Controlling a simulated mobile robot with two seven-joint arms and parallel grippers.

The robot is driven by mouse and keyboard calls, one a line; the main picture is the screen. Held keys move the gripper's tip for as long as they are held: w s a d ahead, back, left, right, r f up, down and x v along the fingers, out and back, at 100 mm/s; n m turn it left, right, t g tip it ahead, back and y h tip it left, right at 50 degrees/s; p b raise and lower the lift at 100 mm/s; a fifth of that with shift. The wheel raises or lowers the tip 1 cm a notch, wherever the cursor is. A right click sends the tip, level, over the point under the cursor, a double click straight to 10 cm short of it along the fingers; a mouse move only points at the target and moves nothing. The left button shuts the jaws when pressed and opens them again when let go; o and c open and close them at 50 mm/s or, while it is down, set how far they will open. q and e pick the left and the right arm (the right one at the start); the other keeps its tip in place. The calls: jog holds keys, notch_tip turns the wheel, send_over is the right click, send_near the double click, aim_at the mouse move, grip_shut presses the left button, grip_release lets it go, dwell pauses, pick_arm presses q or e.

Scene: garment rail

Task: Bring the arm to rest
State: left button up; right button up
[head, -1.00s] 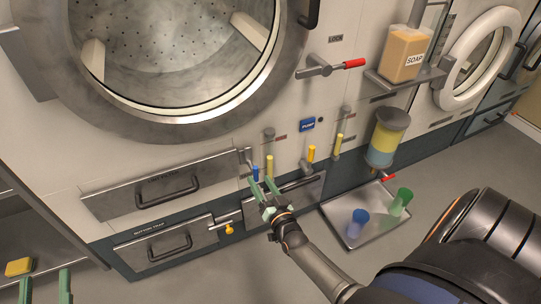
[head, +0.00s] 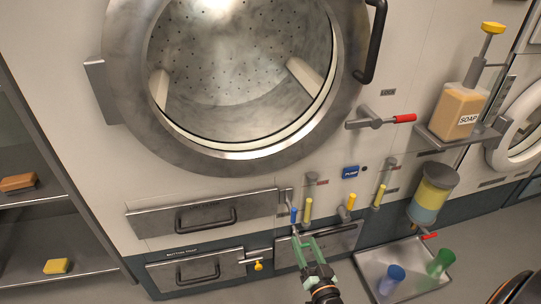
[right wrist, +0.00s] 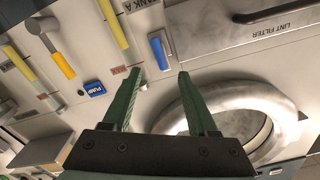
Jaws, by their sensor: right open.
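My right gripper (head: 304,239) has green fingers and is open and empty. In the head view it appears in front of the lower machine panel, just below a small blue handle (head: 293,215). In the right wrist view the open fingers (right wrist: 158,76) have nothing between them, and the blue handle (right wrist: 160,52) shows beyond their tips. I cannot tell whether a fingertip touches the panel. My left gripper is not in view.
The washer drum door (head: 240,150) is above. A soap bottle (head: 458,112) stands on a bracket at right. A floor tray (head: 376,262) holds a blue cup (head: 392,278) and a green cup (head: 440,262). Shelves are at left.

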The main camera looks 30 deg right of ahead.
jog(key=shift+r, duration=0.1)
jog(key=s+a+r+n+g+y, duration=0.1)
jog(key=s+a+r+n+y, duration=0.25)
jog(key=a+r+n, duration=0.4)
jog(key=s+a+r+n+g+y, duration=0.1)
jog(key=s+a+r+n+y, duration=0.3)
jog(key=a+r, duration=0.5)
pick_arm(q)
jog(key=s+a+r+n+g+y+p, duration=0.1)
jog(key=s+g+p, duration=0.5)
jog(key=p, duration=1.5)
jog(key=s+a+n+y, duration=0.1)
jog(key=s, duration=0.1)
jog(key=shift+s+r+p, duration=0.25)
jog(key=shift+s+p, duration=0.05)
jog(key=shift+p, duration=0.05)
pick_arm(e)
jog(key=s+d+m+g+h, duration=0.1)
jog(key=s+m+g, duration=0.1)
jog(key=s+g, duration=0.4)
jog(key=shift+s+d, duration=0.25)
jog(key=shift+s, duration=0.5)
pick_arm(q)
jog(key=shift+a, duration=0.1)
